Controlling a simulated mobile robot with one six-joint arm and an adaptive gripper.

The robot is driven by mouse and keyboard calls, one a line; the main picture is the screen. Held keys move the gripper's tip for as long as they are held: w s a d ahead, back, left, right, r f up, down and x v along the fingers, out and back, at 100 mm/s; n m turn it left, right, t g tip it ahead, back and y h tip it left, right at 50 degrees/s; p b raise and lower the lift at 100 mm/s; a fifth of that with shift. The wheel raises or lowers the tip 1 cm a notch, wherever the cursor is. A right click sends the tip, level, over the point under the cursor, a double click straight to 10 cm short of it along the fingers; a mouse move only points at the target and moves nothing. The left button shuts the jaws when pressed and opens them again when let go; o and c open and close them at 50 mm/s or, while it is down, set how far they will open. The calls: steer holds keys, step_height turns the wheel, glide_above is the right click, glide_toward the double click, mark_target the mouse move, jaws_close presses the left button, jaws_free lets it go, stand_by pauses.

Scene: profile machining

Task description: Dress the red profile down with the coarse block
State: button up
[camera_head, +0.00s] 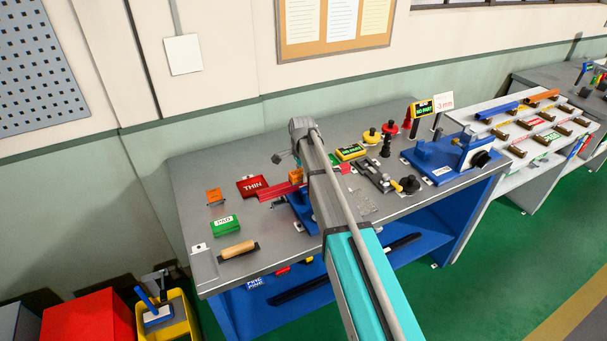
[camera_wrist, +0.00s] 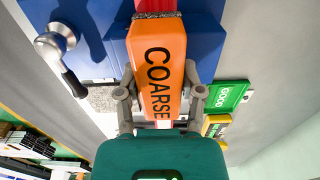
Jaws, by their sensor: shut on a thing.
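My gripper (camera_wrist: 157,92) is shut on the orange coarse block (camera_wrist: 158,60), one finger on each side, with the word COARSE facing the wrist camera. The block lies over the red profile (camera_wrist: 156,5), whose end shows past the block at the top of the wrist view. The profile sits in a blue vise (camera_wrist: 205,45). In the head view the red profile (camera_head: 280,190) sticks out left of my arm, with the orange block (camera_head: 296,175) over it. My arm hides the gripper there. I cannot tell whether block and profile touch.
Left on the bench are an orange stand (camera_head: 215,196), a red THIN tray (camera_head: 251,185), a green pad (camera_head: 226,225) and a wooden-handled tool (camera_head: 238,250). To the right are a blue machine (camera_head: 455,157) and a NO PART display (camera_head: 423,108). A vise handle (camera_wrist: 55,42) juts out.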

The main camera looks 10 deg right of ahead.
mark_target(294, 174)
steer(key=shift+s+a+f, duration=0.1)
steer(key=shift+s+a, duration=0.15)
steer(key=shift+a, duration=0.3)
steer(key=shift+s+a, duration=0.2)
steer(key=shift+a, duration=0.3)
steer(key=shift+s+a, duration=0.1)
steer(key=shift+a, duration=0.3)
steer(key=shift+c, duration=0.4)
steer(key=shift+d, duration=0.1)
steer(key=shift+w+d, duration=0.3)
steer(key=shift+d, duration=0.5)
steer(key=shift+w+d, duration=0.3)
steer(key=shift+d, duration=0.5)
steer(key=shift+d, duration=0.1)
steer(key=shift+w+d+f, duration=0.1)
steer(key=shift+w+d, duration=0.15)
steer(key=shift+d, duration=0.55)
steer(key=shift+w+d, duration=0.2)
steer(key=shift+d, duration=0.6)
